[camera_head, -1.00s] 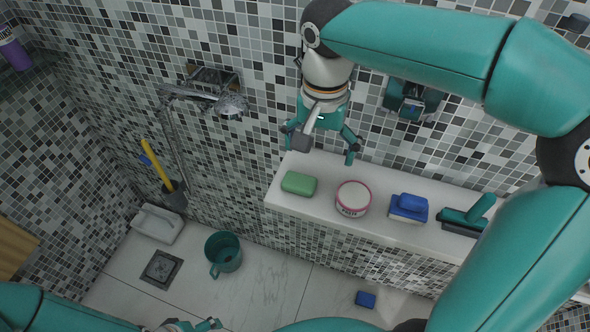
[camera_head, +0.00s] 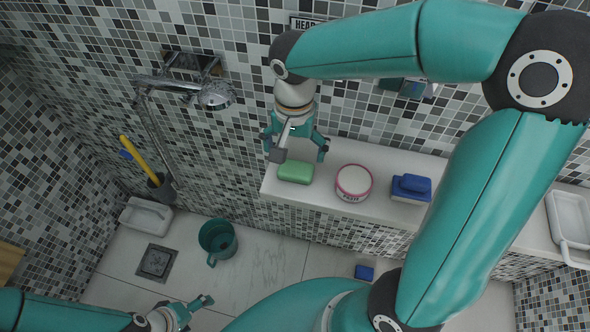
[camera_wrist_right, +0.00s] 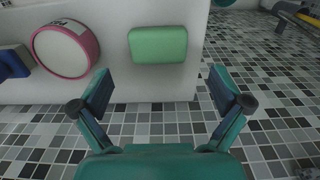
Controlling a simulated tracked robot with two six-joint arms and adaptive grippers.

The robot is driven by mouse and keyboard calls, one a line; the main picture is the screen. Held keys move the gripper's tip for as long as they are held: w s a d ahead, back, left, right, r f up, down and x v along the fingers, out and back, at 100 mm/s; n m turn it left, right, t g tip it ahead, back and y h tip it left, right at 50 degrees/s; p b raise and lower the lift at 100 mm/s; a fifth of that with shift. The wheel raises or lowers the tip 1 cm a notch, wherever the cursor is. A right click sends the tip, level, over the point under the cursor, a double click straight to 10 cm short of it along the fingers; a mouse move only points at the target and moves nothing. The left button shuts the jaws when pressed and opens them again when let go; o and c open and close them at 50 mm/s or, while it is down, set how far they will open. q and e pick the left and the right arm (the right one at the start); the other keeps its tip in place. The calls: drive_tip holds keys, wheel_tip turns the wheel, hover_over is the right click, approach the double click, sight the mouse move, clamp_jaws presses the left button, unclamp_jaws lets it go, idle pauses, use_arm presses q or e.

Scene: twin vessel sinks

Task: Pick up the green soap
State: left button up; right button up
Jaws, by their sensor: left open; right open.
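The green soap (camera_head: 295,172) lies flat near the left end of a white ledge (camera_head: 327,199). My right gripper (camera_head: 296,153) is open and empty, just above and behind the soap in the head view. In the right wrist view the soap (camera_wrist_right: 158,44) is ahead of the open fingers (camera_wrist_right: 166,95), roughly in line with the gap between them and apart from them. My left gripper (camera_head: 188,312) is open and empty at the bottom of the head view, over the floor.
A pink-rimmed round tub (camera_head: 354,183) stands right of the soap, then a blue brush or sponge (camera_head: 411,188). A teal mug (camera_head: 218,241) and a blue block (camera_head: 364,272) are on the floor. The tiled wall (camera_head: 250,110) rises behind the ledge.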

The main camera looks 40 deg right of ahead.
sight(296, 168)
drive_tip(key=shift+d+f+p, duration=0.15)
drive_tip(key=shift+f+p, duration=0.15)
drive_tip(key=shift+f, duration=2.75)
drive_tip(key=c, duration=1)
